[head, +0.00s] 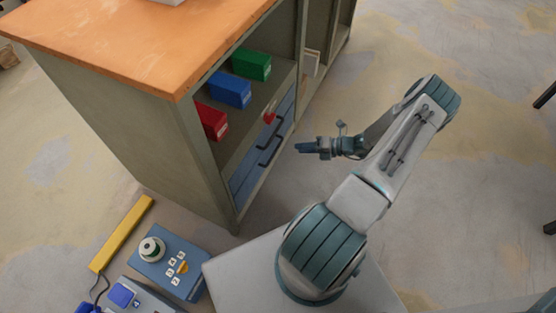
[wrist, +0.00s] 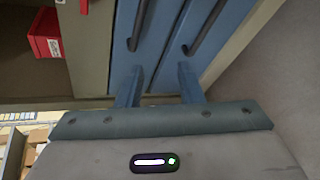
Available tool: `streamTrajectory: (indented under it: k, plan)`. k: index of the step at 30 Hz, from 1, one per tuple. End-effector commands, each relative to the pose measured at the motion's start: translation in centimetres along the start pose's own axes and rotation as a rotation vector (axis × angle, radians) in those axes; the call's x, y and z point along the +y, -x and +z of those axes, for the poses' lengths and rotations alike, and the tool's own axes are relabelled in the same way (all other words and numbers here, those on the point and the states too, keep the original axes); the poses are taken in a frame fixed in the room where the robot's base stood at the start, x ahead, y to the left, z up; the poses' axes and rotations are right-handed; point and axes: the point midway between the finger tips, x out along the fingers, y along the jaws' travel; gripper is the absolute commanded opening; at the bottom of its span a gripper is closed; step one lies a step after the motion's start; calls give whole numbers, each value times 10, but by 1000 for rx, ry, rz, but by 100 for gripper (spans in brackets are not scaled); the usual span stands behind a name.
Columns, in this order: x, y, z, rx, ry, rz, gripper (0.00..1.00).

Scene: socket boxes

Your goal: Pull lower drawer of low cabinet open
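The low cabinet (head: 150,130) has an orange top and two blue drawers low in its front, both looking closed. The lower drawer (head: 243,189) has a dark bar handle (head: 268,155), and the upper drawer has another handle above it. In the wrist view the picture is turned: the lower drawer's handle (wrist: 205,28) is on the right and the upper drawer's handle (wrist: 135,25) on the left. My gripper (head: 298,148) is in front of the drawers, pointing at them. In the wrist view my gripper (wrist: 158,80) has its fingers apart with nothing between them. Contact with a handle cannot be told.
Red (head: 212,121), blue (head: 231,90) and green (head: 252,65) boxes sit on the open shelf above the drawers. A blue control box (head: 168,262) and a yellow bar (head: 122,233) lie on the floor at lower left. The floor right of the cabinet is mostly clear.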

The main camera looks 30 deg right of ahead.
Motion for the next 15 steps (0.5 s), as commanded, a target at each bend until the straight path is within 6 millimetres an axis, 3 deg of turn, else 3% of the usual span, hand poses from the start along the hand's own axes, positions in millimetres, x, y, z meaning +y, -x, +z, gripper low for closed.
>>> streamTrajectory:
  k: [1,6,10,15]
  plan:
    - [-28,-4,-10,-58,-83,18,34]
    - [-74,-9,-24,-199,-293,69,34]
    - [-90,-9,-28,-255,-374,92,34]
    - [-95,-19,-27,-272,-400,101,34]
